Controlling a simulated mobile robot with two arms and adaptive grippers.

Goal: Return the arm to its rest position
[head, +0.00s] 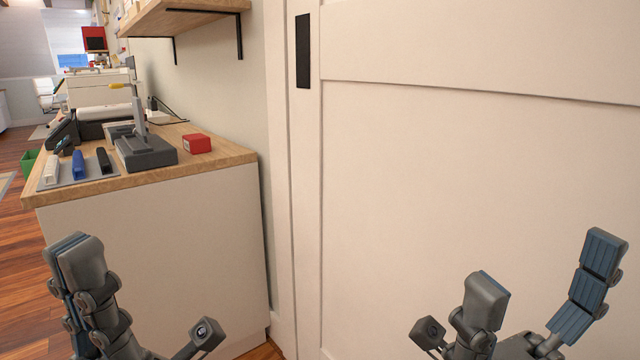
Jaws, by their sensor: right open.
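My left gripper (75,250) is at the lower left of the head view, in front of the white side of the counter. Its fingers point up and overlap from this angle, so the gap between them cannot be judged. I see nothing held in it. My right gripper (545,265) is at the lower right, in front of the large white panelled door. Its two fingers are spread wide apart with nothing between them. The upper parts of both arms are out of the picture.
The white panelled door (450,190) with a black recessed handle (303,50) fills the right. A wood-topped counter (215,160) at left bears a grey stand press (145,152), a red box (197,143) and a tray (88,178) of staplers. A wooden shelf (185,15) hangs above.

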